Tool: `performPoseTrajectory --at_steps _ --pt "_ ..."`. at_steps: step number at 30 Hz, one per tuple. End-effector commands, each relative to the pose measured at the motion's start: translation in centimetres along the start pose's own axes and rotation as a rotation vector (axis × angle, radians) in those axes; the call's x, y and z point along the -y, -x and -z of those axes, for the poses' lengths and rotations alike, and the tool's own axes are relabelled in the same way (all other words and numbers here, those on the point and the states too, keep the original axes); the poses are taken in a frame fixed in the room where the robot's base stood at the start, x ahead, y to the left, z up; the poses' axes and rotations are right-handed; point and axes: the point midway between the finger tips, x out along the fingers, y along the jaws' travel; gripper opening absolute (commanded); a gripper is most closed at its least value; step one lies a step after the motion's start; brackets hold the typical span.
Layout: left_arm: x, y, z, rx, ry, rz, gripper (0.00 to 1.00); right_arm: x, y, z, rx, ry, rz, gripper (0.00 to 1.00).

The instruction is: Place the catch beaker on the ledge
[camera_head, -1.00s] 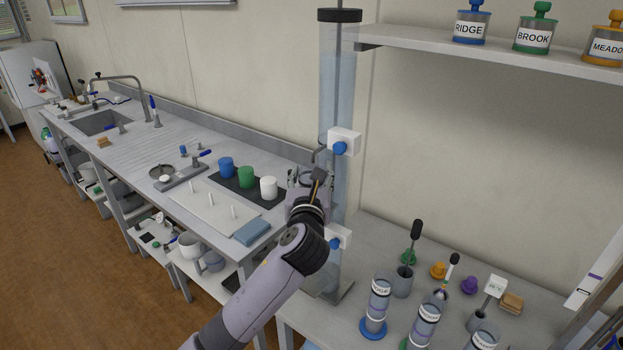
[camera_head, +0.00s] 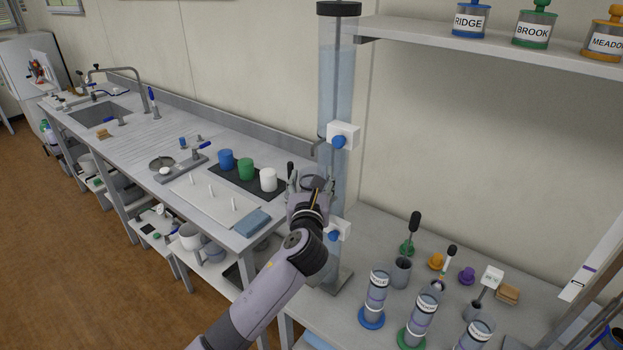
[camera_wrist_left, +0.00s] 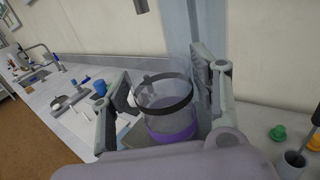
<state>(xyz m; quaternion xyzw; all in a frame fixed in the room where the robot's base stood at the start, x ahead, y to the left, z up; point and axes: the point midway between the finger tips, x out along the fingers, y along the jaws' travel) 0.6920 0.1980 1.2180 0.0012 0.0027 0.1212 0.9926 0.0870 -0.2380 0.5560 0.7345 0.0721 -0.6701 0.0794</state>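The catch beaker (camera_wrist_left: 165,108), clear with a dark band near its rim and a purple lower part, stands about upright between the fingers of my left gripper (camera_wrist_left: 165,95) in the left wrist view. The fingers are spread around it, with narrow gaps seeming to show on both sides. In the head view my left gripper (camera_head: 311,186) is in front of the tall clear water column (camera_head: 337,85), below its upper blue-knobbed valve (camera_head: 340,138). The beaker is mostly hidden there. The ledge is not clearly visible, and the beaker's base contact is hidden. My right gripper is not in view.
Left of the gripper, the bench holds blue (camera_head: 226,159), green (camera_head: 246,169) and white (camera_head: 268,180) cups on a dark mat, and a blue cloth (camera_head: 251,223). Labelled cylinders (camera_head: 375,297) and small tools crowd the right table. A shelf (camera_head: 480,45) with labelled jars hangs above.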

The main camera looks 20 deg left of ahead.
Motion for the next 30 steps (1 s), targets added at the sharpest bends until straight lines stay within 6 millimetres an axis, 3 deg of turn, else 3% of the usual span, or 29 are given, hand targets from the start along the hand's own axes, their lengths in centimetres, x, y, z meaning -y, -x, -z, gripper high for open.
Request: performPoseTrajectory --at_steps 4,16,20,30 --pt "0.0 0.0 0.0 0.000 0.000 0.000 0.69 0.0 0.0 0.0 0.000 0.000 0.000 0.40" --pt "0.0 0.4 -0.2 -0.001 0.002 0.001 0.69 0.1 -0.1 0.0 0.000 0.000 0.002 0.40" --pt "0.0 2.2 -0.1 0.000 0.001 0.001 0.69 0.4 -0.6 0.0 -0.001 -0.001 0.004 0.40" --pt "0.0 9.3 0.0 0.000 0.003 0.002 0.69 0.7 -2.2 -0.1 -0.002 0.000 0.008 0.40"
